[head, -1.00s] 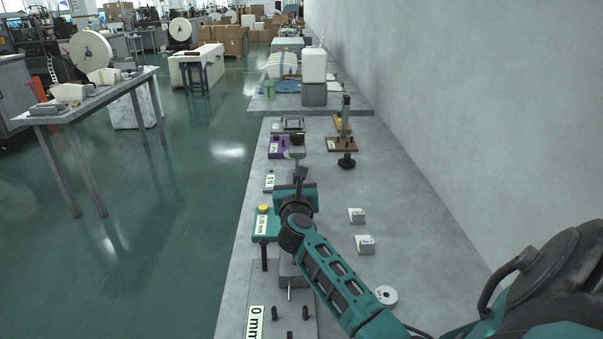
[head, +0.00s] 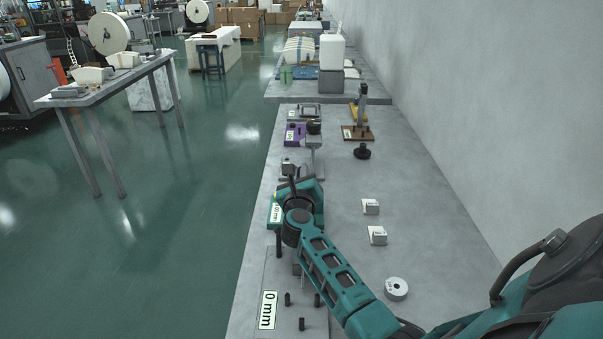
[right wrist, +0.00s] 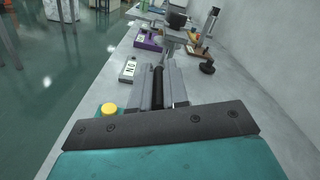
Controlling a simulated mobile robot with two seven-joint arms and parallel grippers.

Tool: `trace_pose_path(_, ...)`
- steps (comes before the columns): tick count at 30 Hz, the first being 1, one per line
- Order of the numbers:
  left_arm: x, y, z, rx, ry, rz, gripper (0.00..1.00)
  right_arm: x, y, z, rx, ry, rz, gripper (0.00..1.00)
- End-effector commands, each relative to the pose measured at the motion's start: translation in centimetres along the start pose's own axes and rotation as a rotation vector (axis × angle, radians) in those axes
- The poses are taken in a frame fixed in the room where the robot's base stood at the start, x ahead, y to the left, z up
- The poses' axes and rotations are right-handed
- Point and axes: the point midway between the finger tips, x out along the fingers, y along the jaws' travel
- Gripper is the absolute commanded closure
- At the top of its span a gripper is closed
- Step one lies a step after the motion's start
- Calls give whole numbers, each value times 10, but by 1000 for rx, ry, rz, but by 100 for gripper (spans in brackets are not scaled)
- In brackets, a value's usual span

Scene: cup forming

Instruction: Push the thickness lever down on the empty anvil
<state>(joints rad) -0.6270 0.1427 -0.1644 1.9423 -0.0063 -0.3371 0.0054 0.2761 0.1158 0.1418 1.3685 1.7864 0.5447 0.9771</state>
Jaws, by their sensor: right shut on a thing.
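My right gripper (head: 291,181) is over the bench beside a teal gauge (head: 275,212), covering part of it in the head view. In the right wrist view its two grey fingers (right wrist: 163,87) are shut on a dark rod (right wrist: 158,86), which looks like the thickness lever. The gauge's yellow button (right wrist: 109,109) shows left of the fingers there. A small grey display box (right wrist: 129,69) reading 0 N lies just beyond it. The anvil is hidden by my gripper and wrist. My left gripper is not in view.
A 0 mm plate (head: 268,310) with black pegs is nearest on the bench. Two small grey blocks (head: 377,236) and a white ring (head: 396,288) lie to the right. A purple device (head: 295,134) and a brown-based stand (head: 357,131) are farther back. A wall bounds the right.

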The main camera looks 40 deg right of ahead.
Motion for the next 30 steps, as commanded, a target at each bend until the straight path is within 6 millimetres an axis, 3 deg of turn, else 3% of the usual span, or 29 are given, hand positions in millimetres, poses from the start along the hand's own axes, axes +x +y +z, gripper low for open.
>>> trace_pose_path(3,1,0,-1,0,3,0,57,-2,4,-2,6,3,10,100)
trace_pose_path(4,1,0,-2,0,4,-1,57,-2,4,-2,6,3,10,84)
trace_pose_path(11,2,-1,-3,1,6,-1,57,-1,2,-1,4,2,6,62)
trace_pose_path(20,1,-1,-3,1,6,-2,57,-4,1,-1,3,2,3,61)
trace_pose_path(30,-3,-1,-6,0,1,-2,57,-54,1,-1,3,4,5,61)
